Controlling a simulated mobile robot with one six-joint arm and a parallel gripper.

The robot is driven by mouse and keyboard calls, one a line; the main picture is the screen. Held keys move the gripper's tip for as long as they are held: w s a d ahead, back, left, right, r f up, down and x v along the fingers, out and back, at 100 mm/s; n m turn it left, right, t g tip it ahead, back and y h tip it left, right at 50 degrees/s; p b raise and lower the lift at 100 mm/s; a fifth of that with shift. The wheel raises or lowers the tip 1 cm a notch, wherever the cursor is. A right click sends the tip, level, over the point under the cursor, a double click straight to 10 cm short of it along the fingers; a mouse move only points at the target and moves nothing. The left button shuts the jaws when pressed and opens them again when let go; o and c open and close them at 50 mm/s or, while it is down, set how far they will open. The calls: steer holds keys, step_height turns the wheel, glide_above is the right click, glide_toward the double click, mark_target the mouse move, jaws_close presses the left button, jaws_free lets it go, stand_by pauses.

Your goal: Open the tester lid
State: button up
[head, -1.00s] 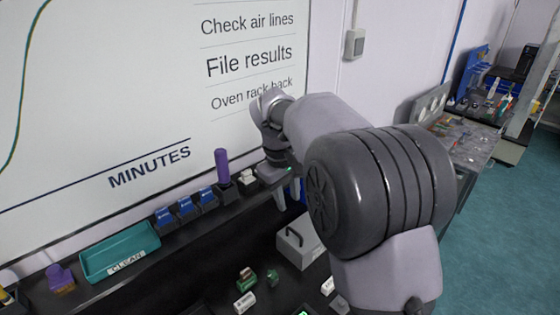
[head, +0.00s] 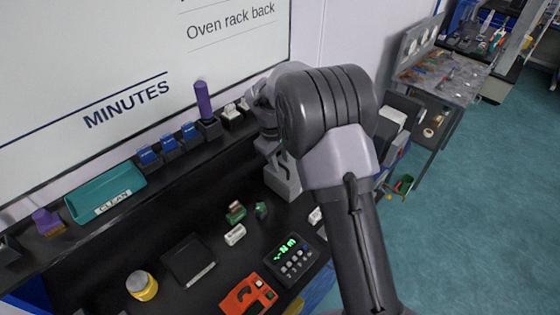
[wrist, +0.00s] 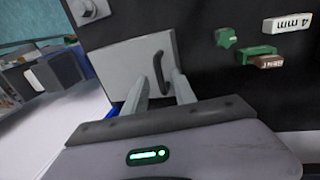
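The tester is a light grey box (head: 284,181) with a black handle, standing on the black bench against the wall in the head view, partly hidden by my arm. In the wrist view its grey lid face (wrist: 135,58) fills the upper middle, with the curved black handle (wrist: 159,70) on it. My gripper (wrist: 160,77) has its two pale fingers apart, one on each side of the handle's lower part. It looks empty. I cannot tell whether the fingers touch the lid. The lid looks shut.
Small labelled blocks (head: 235,234), a black display unit (head: 291,257), a red device (head: 248,296) and a yellow jar (head: 142,285) lie on the bench left of my arm. A shelf behind holds a teal tray (head: 107,192) and a purple-handled tool (head: 203,101).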

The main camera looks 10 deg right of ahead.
steer(key=shift+r, duration=0.1)
jaws_close()
stand_by(1.3)
